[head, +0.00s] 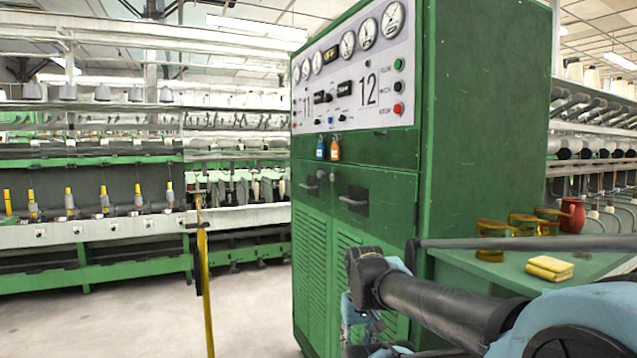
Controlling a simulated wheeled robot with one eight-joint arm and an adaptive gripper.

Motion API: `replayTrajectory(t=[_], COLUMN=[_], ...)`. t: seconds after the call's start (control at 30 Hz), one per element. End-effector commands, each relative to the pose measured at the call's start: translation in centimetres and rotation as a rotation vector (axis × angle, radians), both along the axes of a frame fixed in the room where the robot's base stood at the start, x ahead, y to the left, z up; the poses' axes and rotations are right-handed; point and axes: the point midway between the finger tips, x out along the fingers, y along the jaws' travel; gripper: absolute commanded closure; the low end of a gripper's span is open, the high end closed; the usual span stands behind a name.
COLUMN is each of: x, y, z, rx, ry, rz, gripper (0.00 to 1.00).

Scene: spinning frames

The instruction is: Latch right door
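A tall green cabinet (480,130) stands at centre right. Its lower front has a left door (312,245) and a right door (385,205), both louvred. The right door looks flush with the front; I cannot tell whether it is latched. Its dark handle (353,201) is near its upper left. The left door's handle (308,186) is further left. Round silver fittings sit near the seam between the doors. My arm reaches in from the right and covers the right door's lower right part. My gripper (369,325) shows only in part, low before that door; its fingers cannot be made out.
Blue (320,148) and orange (335,148) padlocks hang below the gauge panel (354,65). A green table (470,264) right of the cabinet holds amber cups, a red jug (572,214) and a yellow sponge (549,268). A yellow pole (205,280) stands left. Floor (140,325) there is clear.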

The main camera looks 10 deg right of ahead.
Motion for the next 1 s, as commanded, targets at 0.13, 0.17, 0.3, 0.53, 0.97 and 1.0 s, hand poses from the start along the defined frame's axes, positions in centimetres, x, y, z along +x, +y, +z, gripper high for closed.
replayTrajectory(t=[0.13,0.17,0.3,0.53,0.97,1.0], x=[0.0,0.0,-0.5,5.7,19.4,20.3], y=[0.0,0.0,0.0,-0.4,-1.8,-1.9], z=[0.0,0.0,0.6,5.1,15.6,16.3], rx=[0.000,0.000,-0.001,-0.037,-0.445,-0.498], ry=[0.000,0.000,-0.016,-0.159,-0.185,-0.156], rz=[0.000,0.000,0.001,0.036,0.500,0.556], gripper=[0.67,0.67,0.52,0.52,0.52,0.52])
